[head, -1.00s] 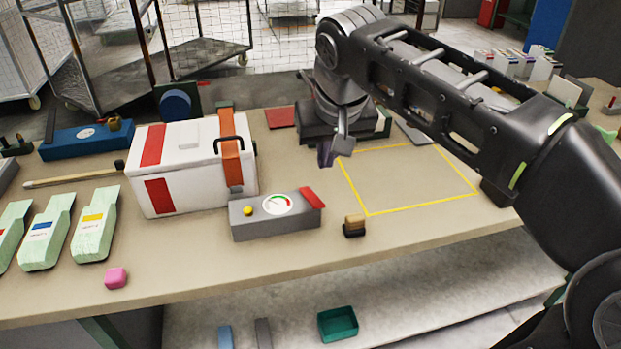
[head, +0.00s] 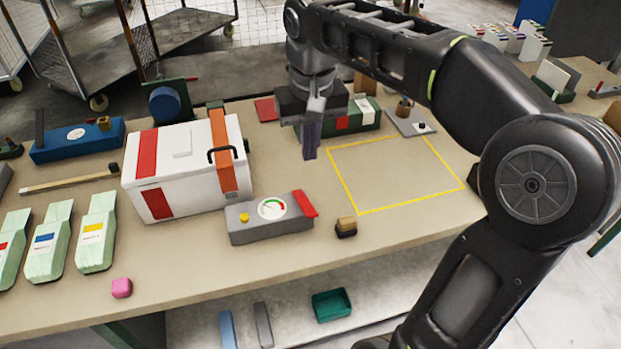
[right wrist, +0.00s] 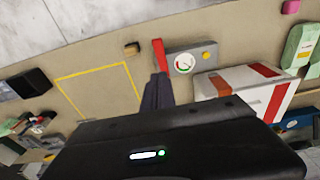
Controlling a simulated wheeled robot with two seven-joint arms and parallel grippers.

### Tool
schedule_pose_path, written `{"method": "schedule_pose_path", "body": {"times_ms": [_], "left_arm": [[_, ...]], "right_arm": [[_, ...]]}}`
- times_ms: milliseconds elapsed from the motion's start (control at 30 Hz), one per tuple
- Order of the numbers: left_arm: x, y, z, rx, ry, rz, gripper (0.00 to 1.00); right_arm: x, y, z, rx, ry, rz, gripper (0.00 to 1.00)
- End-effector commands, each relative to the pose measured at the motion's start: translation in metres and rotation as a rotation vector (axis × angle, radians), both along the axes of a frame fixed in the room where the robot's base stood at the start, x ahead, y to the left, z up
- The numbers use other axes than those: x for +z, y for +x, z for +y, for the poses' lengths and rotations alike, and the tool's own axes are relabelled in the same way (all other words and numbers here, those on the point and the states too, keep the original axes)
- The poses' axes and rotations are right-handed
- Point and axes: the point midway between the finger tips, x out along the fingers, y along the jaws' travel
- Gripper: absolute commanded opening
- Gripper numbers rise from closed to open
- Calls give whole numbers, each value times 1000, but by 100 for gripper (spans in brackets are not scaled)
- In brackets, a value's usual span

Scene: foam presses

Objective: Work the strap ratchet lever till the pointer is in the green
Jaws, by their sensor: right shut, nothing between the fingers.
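The grey ratchet unit (head: 268,226) stands near the middle of the bench. It has a round dial (head: 272,208) with a green and a red part, a yellow button (head: 244,217) and a red lever (head: 304,203) at its right end. The pointer is too small to read. An orange strap (head: 224,150) runs over the white box (head: 165,165) behind it. My right gripper (head: 309,154) is shut and empty, pointing down behind the red lever, apart from it in the head view. In the right wrist view its fingers (right wrist: 156,90) appear close to the lever (right wrist: 160,55). My left gripper is out of view.
A small black and tan block (head: 346,227) sits right of the unit. A yellow outlined area (head: 395,175) to the right is clear. A dark green case (head: 350,118) lies behind the gripper.

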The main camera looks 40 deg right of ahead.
Motion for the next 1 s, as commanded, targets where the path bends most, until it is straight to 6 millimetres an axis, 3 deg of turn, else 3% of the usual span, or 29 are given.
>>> {"method": "schedule_pose_path", "body": {"times_ms": [167, 433, 667, 800, 1000], "left_arm": [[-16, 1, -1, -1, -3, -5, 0], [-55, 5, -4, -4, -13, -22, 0], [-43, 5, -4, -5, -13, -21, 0], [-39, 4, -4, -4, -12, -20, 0], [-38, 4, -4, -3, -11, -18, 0]], "right_arm": [[-17, 1, 0, 0, 0, 0, 0], [-61, 5, -2, 0, 0, -1, 0], [-99, 8, -3, 0, 0, 5, 0], [-118, -2, 0, 0, -1, 3, 0], [-132, -8, 2, 0, -1, 0, 0]]}}
